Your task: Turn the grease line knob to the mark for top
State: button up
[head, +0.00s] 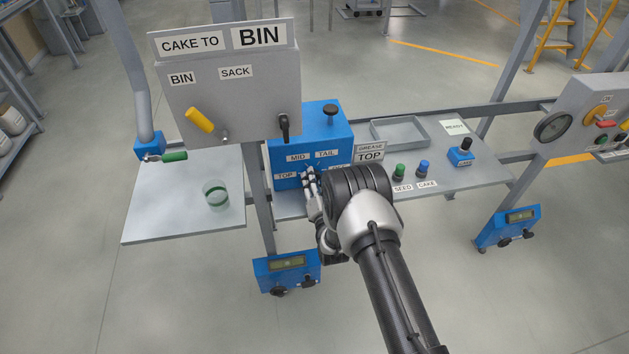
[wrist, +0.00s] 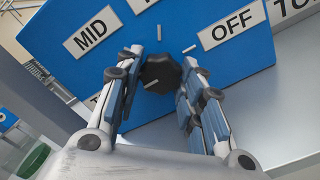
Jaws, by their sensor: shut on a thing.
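The grease line knob (wrist: 162,71) is small, black and lobed, on the front of a blue box (head: 320,135). My gripper (wrist: 160,88) has its fingers on both sides of it, closed on it. A short white line shows at the knob's lower left in the wrist view, toward the partly hidden TOP label. The MID label (wrist: 89,33) is at upper left and the OFF label (wrist: 232,25) at upper right. In the head view, my gripper (head: 311,175) hides the knob, and the TOP label (head: 286,176) shows left of it. A sign (head: 369,152) reads GREASE TOP.
A grey panel (head: 230,95) with a yellow lever (head: 200,120) stands left of the box.

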dwell(0.4)
jog(key=o, duration=1.1)
jog(key=shift+c, duration=0.2)
jog(key=v, duration=1.2)
jog(key=shift+r, duration=0.1)
